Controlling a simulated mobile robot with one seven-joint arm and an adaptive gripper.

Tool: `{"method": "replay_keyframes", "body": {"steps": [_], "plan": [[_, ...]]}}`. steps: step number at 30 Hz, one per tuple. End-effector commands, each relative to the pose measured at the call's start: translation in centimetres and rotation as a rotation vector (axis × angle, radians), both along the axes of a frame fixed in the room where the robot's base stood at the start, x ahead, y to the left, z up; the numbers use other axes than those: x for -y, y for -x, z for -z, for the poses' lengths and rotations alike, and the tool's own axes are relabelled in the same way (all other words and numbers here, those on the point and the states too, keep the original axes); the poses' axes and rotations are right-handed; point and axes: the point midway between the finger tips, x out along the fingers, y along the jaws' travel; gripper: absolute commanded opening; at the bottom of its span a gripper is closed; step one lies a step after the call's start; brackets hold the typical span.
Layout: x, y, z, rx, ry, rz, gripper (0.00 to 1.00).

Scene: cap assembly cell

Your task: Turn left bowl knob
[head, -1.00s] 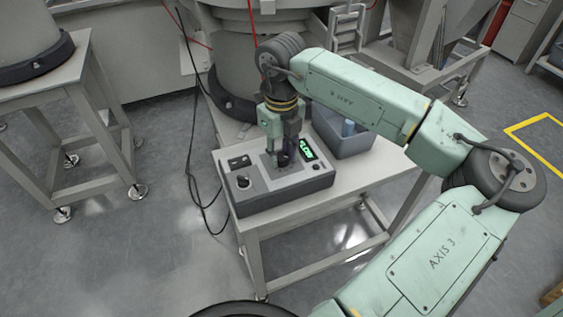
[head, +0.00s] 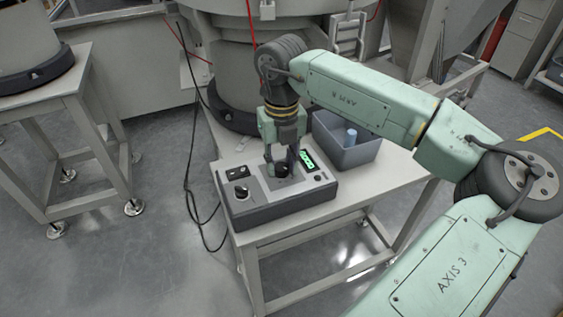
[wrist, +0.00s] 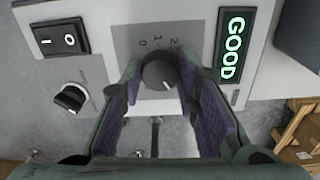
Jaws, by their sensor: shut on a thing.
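A control box (head: 240,215) stands on a light table. A round dark knob (wrist: 159,72) sits on its grey scale plate, which has 0, 1 and 2 marked around it; it also shows in the head view (head: 283,171). My gripper (wrist: 160,78) reaches down over the box, its two fingers shut on this knob from either side. It also shows in the head view (head: 282,160). The fingers hide the knob's sides, and I cannot read its exact setting. A green lit display (wrist: 234,44) to the right of the knob reads GOOD.
A smaller black knob with a white pointer (wrist: 70,98) and a rocker switch (wrist: 59,39) lie left of the held knob. A grey bin (head: 345,152) with a blue item stands behind the box. Cables hang left of the table.

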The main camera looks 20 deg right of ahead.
Motion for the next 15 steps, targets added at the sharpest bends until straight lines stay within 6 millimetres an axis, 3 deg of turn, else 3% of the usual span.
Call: {"method": "replay_keyframes", "body": {"steps": [3, 4, 12, 15], "plan": [[-0.03, 0.02, -0.02, -0.001, -0.001, -0.001, 0.01], [-0.03, 0.02, -0.02, -0.001, -0.001, -0.001, 0.30], [-0.01, 0.01, -0.01, -0.001, 0.000, -0.001, 0.48], [-0.01, 0.01, 0.00, -0.001, 0.000, -0.001, 0.49]]}}
